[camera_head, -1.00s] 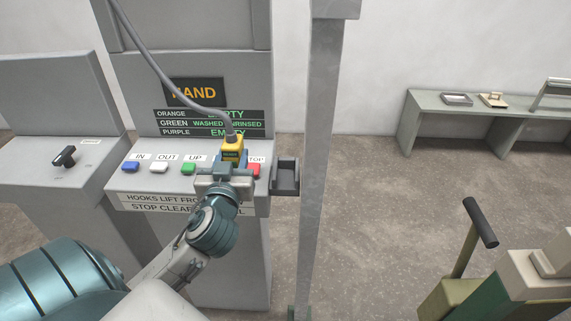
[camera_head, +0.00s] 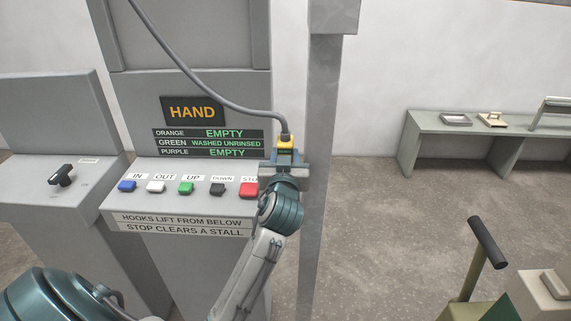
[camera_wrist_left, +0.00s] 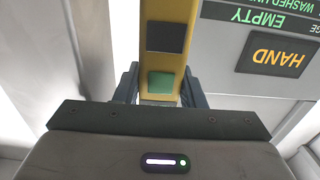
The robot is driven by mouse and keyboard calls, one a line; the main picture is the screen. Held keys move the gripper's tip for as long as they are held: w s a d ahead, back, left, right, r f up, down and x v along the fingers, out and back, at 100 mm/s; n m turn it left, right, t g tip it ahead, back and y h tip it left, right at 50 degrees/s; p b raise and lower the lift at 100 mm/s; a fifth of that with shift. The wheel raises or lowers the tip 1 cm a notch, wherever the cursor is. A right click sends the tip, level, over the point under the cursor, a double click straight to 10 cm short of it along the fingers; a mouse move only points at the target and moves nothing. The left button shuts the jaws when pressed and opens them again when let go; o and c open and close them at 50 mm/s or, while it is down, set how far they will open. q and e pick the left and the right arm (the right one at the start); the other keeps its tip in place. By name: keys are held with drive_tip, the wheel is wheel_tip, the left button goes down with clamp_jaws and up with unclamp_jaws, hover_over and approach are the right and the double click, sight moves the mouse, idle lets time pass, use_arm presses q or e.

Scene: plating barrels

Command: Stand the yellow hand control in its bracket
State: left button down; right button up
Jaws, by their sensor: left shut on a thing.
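The yellow hand control (camera_head: 286,143) hangs on a grey cable at the right end of the console. My left gripper (camera_head: 285,157) is shut on it and hides its lower part. In the left wrist view the hand control (camera_wrist_left: 167,60) shows a black and a green button, between the fingers of my left gripper (camera_wrist_left: 158,85). The bracket is hidden behind my left gripper and wrist in the head view, so I cannot tell whether the control touches it. My right gripper is not in view.
The console (camera_head: 130,202) has several push buttons, with a red one (camera_head: 249,189) just left of my gripper. A grey post (camera_head: 322,200) stands close on the right. A sign panel (camera_head: 195,111) is behind. A green-grey bench (camera_head: 425,115) stands far right.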

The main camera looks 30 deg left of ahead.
use_arm(q)
drive_tip(key=shift+f+p, duration=0.55)
drive_tip(key=shift+f, duration=1.15)
drive_tip(key=c, duration=1.2)
unclamp_jaws()
drive_tip(key=shift+f, duration=0.15)
drive_tip(key=shift+s, duration=0.1)
drive_tip(key=v, duration=1.2)
